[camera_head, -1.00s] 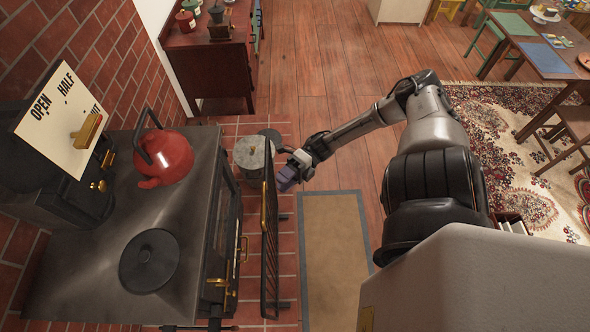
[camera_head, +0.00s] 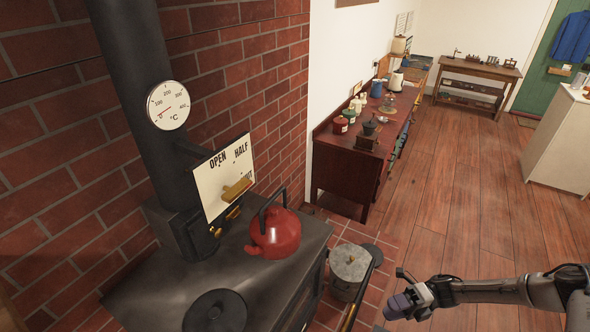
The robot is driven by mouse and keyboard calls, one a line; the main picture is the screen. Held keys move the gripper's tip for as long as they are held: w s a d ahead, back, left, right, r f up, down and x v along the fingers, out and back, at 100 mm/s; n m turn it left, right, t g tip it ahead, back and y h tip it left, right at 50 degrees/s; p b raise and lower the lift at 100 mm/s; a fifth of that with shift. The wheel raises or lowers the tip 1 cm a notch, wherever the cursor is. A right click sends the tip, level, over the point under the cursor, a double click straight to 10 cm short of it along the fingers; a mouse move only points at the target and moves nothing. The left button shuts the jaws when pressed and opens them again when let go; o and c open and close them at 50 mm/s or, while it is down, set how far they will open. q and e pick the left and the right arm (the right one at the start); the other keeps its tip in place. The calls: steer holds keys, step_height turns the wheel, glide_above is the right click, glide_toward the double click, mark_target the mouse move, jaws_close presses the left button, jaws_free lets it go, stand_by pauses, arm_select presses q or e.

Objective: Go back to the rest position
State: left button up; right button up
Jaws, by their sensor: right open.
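My right gripper (camera_head: 408,303) is at the lower right of the head view, over the floor to the right of the stove (camera_head: 268,300). It is open, and I see nothing held in it. Its forearm stretches in from the right edge. My left gripper is not in view. A red kettle (camera_head: 275,235) stands on the stove top, apart from the gripper.
A lidded grey pot (camera_head: 350,265) stands on the brick floor beside the stove, left of my right gripper. A fire guard (camera_head: 350,312) stands between stove and gripper. A dark red sideboard (camera_head: 345,170) lines the wall. The wooden floor (camera_head: 470,200) is clear.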

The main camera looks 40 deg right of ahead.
steer(key=w+d+f+m+g+h, duration=0.1)
steer(key=d+f+m+h, duration=0.3)
steer(key=f+m+h, duration=0.35)
steer(key=d+f+m+g+h, duration=0.2)
steer(key=d+f+m+h, duration=0.2)
steer(key=m+h, duration=0.55)
steer(key=s+a+r+m+g+h+p, duration=0.1)
steer(key=s+a+r+m+g+h, duration=0.2)
steer(key=a, duration=0.4)
steer(key=s+a+r+m+g+h+p, duration=0.1)
steer(key=s+a+r+m+p, duration=0.15)
steer(key=s+a, duration=0.35)
steer(key=w+a+r+m+y+p, duration=0.2)
steer(key=a+r, duration=0.3)
steer(key=a, duration=0.4)
steer(key=w+a+r+m+t+y+p, duration=0.1)
steer(key=w+a+r+m+y+p, duration=0.1)
steer(key=a+r, duration=0.4)
steer(key=a+m+y+p, duration=0.1)
steer(key=a, duration=0.3)
steer(key=shift+w+a+t+y, duration=0.3)
steer(key=shift+w, duration=0.1)
